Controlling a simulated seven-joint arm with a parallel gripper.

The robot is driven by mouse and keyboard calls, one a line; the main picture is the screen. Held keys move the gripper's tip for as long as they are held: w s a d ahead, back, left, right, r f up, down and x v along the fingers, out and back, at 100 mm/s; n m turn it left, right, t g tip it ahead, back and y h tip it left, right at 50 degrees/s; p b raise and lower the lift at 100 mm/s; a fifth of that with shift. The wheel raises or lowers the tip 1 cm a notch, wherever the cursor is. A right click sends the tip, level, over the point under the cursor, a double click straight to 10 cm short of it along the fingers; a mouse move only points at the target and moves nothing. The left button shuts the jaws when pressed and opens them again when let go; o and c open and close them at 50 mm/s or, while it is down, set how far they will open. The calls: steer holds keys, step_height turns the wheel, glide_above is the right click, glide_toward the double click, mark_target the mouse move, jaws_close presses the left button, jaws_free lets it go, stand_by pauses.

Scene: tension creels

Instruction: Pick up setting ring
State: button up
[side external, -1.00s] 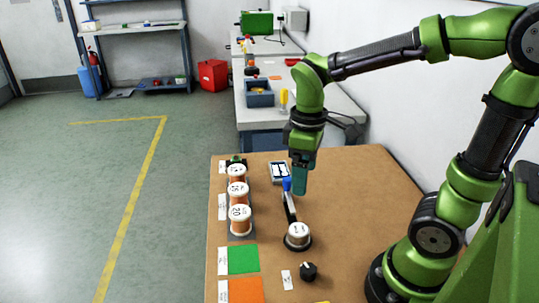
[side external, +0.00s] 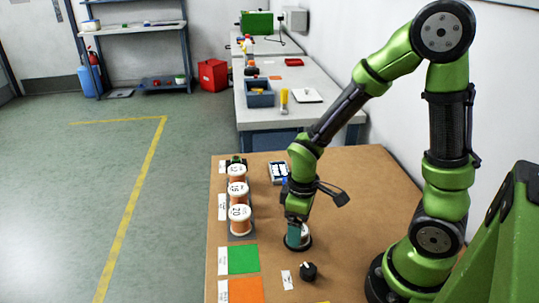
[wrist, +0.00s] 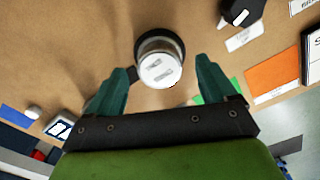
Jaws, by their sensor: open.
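The setting ring appears to be the round piece with a pale, marked top (wrist: 160,68) and a dark base, standing on the brown table. In the wrist view it lies between the tips of my open gripper (wrist: 163,66), with a gap visible on both sides. In the side view my gripper (side external: 298,237) points down over it and hides most of it. Only part of its dark base (side external: 299,248) shows there. I cannot tell how far down the fingers reach around it.
A black knob (side external: 308,271) and a white label (side external: 286,280) are close in front. Copper spools (side external: 240,219) stand in a row to the left. Green (side external: 243,260) and orange (side external: 245,290) squares lie at front left. The table's right side (side external: 355,190) is clear.

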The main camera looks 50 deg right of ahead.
steer(key=shift+f, duration=0.6)
steer(key=c, duration=1.3)
